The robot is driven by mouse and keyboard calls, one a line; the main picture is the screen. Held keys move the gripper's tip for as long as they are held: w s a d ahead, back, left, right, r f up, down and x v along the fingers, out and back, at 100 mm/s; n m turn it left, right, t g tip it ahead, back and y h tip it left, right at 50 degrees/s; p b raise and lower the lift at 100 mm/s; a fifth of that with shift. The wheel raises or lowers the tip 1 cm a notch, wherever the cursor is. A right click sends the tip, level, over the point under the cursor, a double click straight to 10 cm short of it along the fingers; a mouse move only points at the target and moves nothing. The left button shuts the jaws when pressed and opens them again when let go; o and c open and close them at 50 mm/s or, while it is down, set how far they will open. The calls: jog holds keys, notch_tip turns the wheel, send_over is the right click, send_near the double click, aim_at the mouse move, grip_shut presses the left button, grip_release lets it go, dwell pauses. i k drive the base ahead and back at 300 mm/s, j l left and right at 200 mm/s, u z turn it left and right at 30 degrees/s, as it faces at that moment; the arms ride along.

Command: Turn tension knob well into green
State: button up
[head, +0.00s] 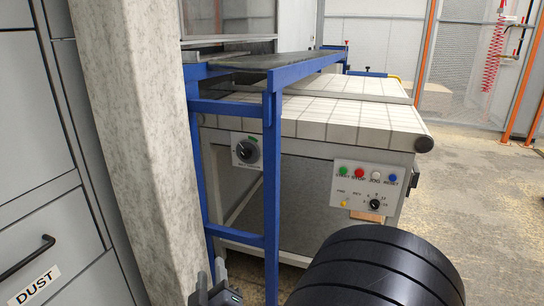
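The tension knob (245,151) is a round black knob on a pale square plate. It is on the near side of the white-topped machine (300,118), behind the blue frame. A small green mark (257,139) shows at the plate's upper right. The knob has a light mark on its face, but it is too small to tell exactly where it points. My gripper (211,284) is at the bottom edge of the head view, below the knob and well apart from it. Its two grey fingers stand apart with nothing visible between them. The lower part is cut off.
A blue frame (271,190) has an upright just right of the knob. A grey concrete column (135,130) stands at left, beside grey cabinets (30,120). A button panel (367,188) with green, red, white and blue buttons is on the machine's right. Open floor (490,210) lies farther right.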

aim_at(247, 151)
jog(key=i+j+z, duration=0.7)
jog(key=z, duration=0.2)
jog(key=i+j, duration=0.2)
jog(key=j, duration=0.2)
jog(key=i+j, duration=0.2)
jog(key=j, duration=0.2)
